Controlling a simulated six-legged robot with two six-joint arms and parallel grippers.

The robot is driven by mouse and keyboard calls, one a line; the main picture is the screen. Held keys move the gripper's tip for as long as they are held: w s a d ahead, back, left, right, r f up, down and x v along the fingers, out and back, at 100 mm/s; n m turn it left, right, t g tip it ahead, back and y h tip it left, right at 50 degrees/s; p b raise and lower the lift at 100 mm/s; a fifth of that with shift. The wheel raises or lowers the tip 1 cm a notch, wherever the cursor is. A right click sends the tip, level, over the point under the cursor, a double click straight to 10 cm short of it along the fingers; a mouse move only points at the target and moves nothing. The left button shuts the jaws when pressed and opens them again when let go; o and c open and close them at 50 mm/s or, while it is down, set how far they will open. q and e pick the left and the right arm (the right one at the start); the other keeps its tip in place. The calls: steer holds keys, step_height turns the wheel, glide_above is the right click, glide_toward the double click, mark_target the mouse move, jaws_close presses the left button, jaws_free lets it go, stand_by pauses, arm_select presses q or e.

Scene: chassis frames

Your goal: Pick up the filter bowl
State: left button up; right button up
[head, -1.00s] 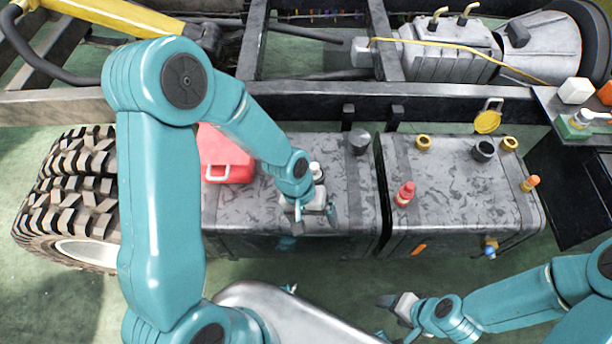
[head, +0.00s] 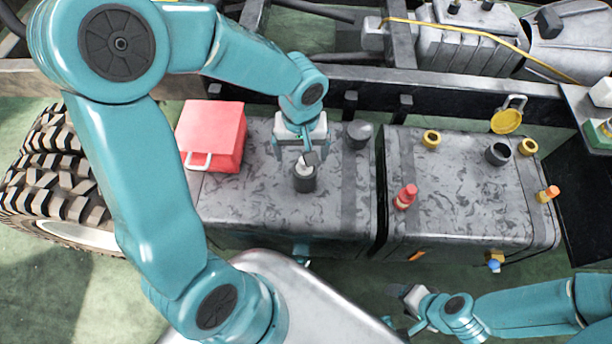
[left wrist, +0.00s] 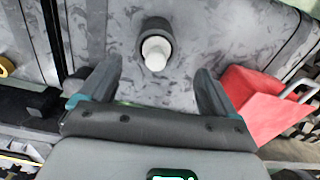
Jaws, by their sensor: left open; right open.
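On the left tank, a white-topped piece (head: 304,168) stands in a dark round neck (head: 304,182). In the left wrist view the white top (left wrist: 155,52) shows just beyond the fingertips. My left gripper (head: 300,150) is open and empty, behind and above this piece, apart from it. A small blue cup-shaped part (head: 494,266) hangs below a brass fitting on the front of the right tank. I cannot tell for certain which part is the filter bowl. My right gripper (head: 402,310) is open and empty, in front of the right tank.
A red box (head: 212,132) with a white handle stands left of my left gripper. A dark grey cylinder (head: 358,134) stands to its right. A red bottle (head: 406,196) and several caps sit on the right tank (head: 460,215). The frame rail runs behind.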

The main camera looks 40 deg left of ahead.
mark_target(305, 170)
arm_select(q)
step_height(305, 170, down, 3)
steer(key=shift+d+r, duration=0.15)
steer(key=f, duration=0.2)
steer(key=f+b, duration=0.1)
steer(key=f, duration=0.2)
steer(key=shift+d+f, duration=0.2)
steer(key=shift+f, duration=0.05)
steer(key=c, duration=1.2)
